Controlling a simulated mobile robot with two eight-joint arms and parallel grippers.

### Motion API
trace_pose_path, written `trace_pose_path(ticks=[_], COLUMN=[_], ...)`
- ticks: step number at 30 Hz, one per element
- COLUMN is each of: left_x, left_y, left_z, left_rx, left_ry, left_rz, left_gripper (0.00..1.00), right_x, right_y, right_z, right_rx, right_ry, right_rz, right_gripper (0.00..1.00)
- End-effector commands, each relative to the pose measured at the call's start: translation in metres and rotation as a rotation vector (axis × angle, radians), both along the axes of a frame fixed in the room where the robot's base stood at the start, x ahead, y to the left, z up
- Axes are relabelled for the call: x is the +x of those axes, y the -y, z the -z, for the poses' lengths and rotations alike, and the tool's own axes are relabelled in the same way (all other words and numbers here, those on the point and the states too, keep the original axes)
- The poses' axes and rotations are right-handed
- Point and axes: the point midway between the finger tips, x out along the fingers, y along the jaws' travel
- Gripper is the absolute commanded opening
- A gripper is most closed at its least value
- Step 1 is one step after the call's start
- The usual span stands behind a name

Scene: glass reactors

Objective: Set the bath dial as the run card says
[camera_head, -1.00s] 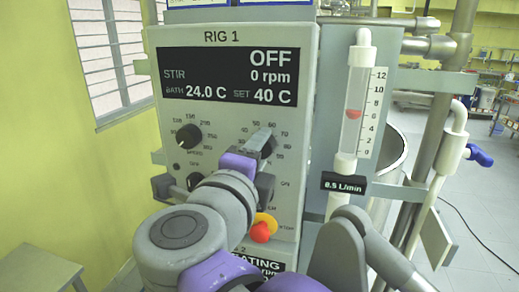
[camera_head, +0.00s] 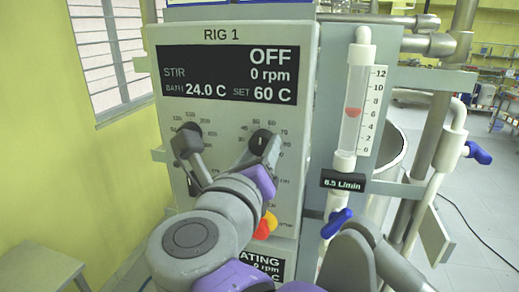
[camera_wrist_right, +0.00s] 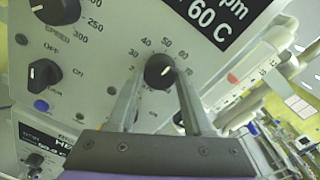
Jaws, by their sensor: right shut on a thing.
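The bath dial (camera_head: 261,138) is a black round knob on the grey RIG 1 panel, within a printed scale. It also shows in the right wrist view (camera_wrist_right: 159,71), its white mark toward the 60 side. My right gripper (camera_wrist_right: 160,84) is shut on it, with one finger on each side; the gripper (camera_head: 263,150) partly covers the dial in the head view. The display (camera_head: 236,74) reads OFF, STIR 0 rpm, BATH 24.0 C, SET 60 C. No readable run card is in view. My left gripper is not in view.
The speed dial (camera_wrist_right: 55,8) is left of the bath dial, with an OFF/ON knob (camera_wrist_right: 44,75) below it. A red button (camera_head: 263,229) on yellow sits low on the panel. A flow tube (camera_head: 353,108) and a blue-handled valve (camera_head: 337,222) stand to the right.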

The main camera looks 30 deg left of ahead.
Motion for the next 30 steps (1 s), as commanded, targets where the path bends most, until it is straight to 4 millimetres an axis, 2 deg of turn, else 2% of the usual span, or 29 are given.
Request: trace_pose_path(ticks=[12,30], left_x=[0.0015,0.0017], left_y=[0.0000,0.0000], left_z=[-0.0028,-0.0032], left_rx=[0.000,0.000], left_ry=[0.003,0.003], left_rz=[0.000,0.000], left_gripper=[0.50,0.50], right_x=[0.0002,0.0001], right_y=[-0.0002,-0.0005], right_z=[-0.0016,-0.0019], right_rx=[0.217,0.258], right_ry=[-0.047,-0.056], right_rz=[0.000,-0.001], right_gripper=[0.00,0.00])
